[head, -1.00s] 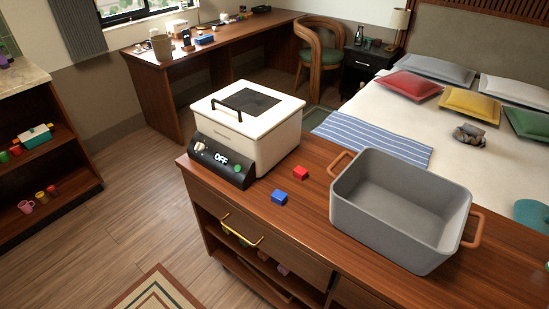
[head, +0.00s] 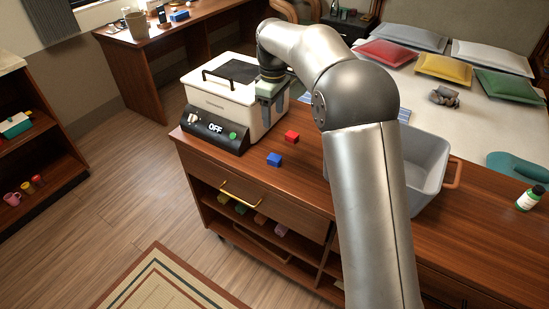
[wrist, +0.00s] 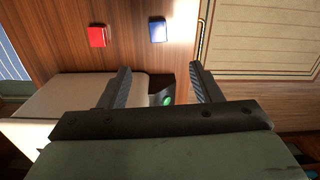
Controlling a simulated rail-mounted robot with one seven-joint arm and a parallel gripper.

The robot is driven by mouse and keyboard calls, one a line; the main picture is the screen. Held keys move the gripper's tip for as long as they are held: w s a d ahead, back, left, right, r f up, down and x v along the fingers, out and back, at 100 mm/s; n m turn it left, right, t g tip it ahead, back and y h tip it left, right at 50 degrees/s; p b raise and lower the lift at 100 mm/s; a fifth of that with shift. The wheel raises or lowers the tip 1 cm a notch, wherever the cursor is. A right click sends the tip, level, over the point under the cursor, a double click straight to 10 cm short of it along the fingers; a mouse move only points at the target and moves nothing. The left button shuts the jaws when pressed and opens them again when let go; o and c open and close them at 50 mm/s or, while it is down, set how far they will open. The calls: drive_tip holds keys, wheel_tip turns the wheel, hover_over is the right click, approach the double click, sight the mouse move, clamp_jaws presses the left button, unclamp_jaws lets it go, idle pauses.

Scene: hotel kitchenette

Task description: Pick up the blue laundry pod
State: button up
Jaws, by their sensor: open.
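The blue laundry pod (head: 274,159) is a small blue block on the wooden counter, in front of the white appliance. In the wrist view the blue pod (wrist: 157,31) lies beyond the fingertips, roughly between their lines. A similar red pod (head: 291,136) lies behind it; it also shows in the wrist view (wrist: 97,36), left of the blue one. My gripper (head: 268,115) is open and empty, fingers pointing down beside the right front of the appliance. It also shows in the wrist view (wrist: 160,80), apart from both pods.
The white appliance (head: 215,98) with a dark panel reading OFF and a green button stands left of my gripper. A grey bin (head: 428,160) stands on the right, partly hidden by my arm. The counter around the pods is clear.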

hover_over(275, 157)
drive_tip(key=f, duration=1.1)
drive_tip(key=shift+a+f, duration=0.3)
drive_tip(key=shift+d+f+p, duration=0.15)
drive_tip(key=shift+f+p, duration=0.25)
drive_tip(key=shift+f, duration=1)
drive_tip(key=shift+d+f+p, duration=0.1)
drive_tip(key=shift+f+p, duration=0.25)
drive_tip(key=shift+f, duration=1)
drive_tip(key=c, duration=1.1)
